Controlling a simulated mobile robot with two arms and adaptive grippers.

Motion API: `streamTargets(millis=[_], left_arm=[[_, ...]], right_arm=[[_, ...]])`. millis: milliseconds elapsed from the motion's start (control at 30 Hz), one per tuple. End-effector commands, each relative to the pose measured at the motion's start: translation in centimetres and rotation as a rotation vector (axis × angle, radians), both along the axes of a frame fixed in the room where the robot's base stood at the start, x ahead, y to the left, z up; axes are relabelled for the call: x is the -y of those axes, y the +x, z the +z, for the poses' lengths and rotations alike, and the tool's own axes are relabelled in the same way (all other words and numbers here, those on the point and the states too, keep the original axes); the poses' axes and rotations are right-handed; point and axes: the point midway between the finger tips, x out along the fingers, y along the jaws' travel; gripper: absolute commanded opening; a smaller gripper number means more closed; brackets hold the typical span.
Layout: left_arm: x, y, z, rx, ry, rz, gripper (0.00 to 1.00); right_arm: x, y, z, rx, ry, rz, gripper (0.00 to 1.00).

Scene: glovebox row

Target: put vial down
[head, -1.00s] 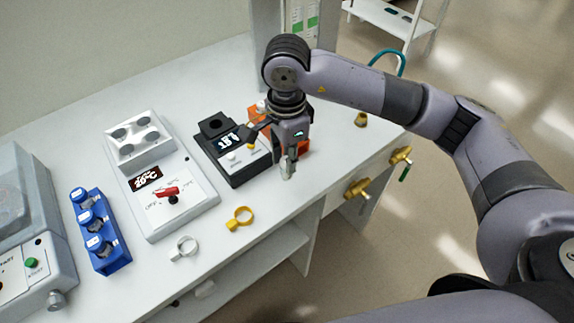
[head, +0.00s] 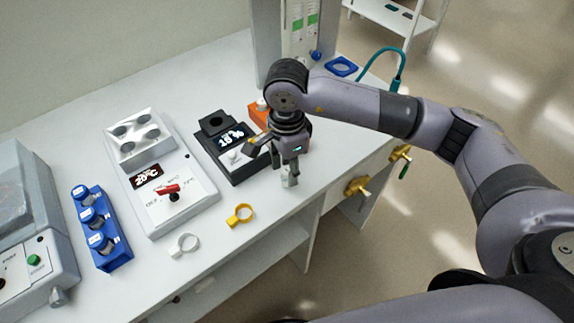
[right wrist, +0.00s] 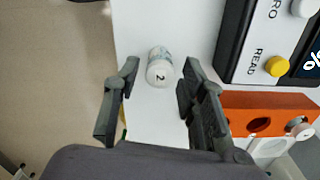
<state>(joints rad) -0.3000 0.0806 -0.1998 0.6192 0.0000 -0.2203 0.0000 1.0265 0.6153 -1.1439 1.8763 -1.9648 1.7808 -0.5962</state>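A small vial (right wrist: 160,62) with a white cap marked 2 is between the fingers of my right gripper (head: 289,176) in the right wrist view. Gaps show between the vial and both fingers, so the gripper is open around it. The vial is over the white bench top near its front edge and looks upright. In the head view only a small pale part of the vial (head: 290,182) shows below the fingers. I cannot tell for certain that its base touches the bench. My left gripper is not in view.
A black reader (head: 232,150) with a lit display stands left of the gripper. An orange block (right wrist: 271,103) with holes is close to the right finger. A blue vial rack (head: 115,255) stands farther left.

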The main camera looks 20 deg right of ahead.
Motion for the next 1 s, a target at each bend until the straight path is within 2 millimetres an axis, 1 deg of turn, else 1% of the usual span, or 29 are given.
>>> streamTargets(millis=[267,400,433,567,800,900,1000], left_arm=[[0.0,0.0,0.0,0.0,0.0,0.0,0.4],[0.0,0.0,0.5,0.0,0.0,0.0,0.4],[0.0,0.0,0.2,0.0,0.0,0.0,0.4],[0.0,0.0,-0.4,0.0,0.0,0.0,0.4],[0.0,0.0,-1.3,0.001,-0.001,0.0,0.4],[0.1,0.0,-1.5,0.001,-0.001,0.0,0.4],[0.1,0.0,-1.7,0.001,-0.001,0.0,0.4]], right_arm=[[0.0,0.0,0.0,0.0,0.0,0.0,0.42],[0.0,0.0,0.6,0.001,0.0,0.0,0.42],[0.0,0.1,0.8,0.003,0.001,0.0,0.42],[0.0,0.2,3.0,0.007,0.001,0.001,0.42],[0.0,0.2,8.3,0.006,0.001,0.0,0.42],[0.0,0.1,10.0,0.004,0.001,0.001,0.42],[0.0,0.1,11.3,0.003,0.0,0.0,0.42]])
